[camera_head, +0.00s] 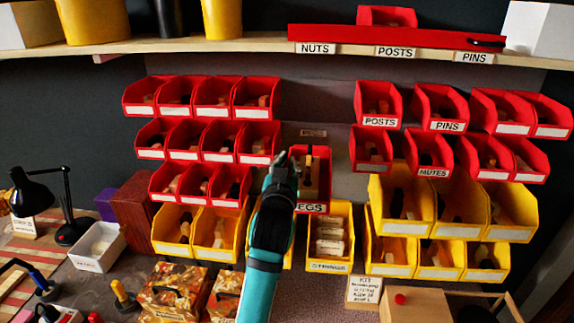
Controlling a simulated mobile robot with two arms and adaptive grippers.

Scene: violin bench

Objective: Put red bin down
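A red bin (324,181) with a label partly covered, its visible letters reading "EGS", is in the middle of the head view. It is upright, with small brown pieces inside, in front of the grey back panel and above a yellow bin. My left gripper (287,164), on a teal and black arm, is at this bin's left side wall and overlaps its edge. Its fingers are seen from behind, so I cannot tell whether they are shut on the wall. I cannot tell whether the bin hangs on the panel. My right gripper is not in view.
Rows of red bins (216,122) are at the left, and more red bins (438,107) at the right. Yellow bins (330,263) stand below. A shelf (215,45) runs above, bearing a long red tray (390,36). A black lamp (35,195) is at the left.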

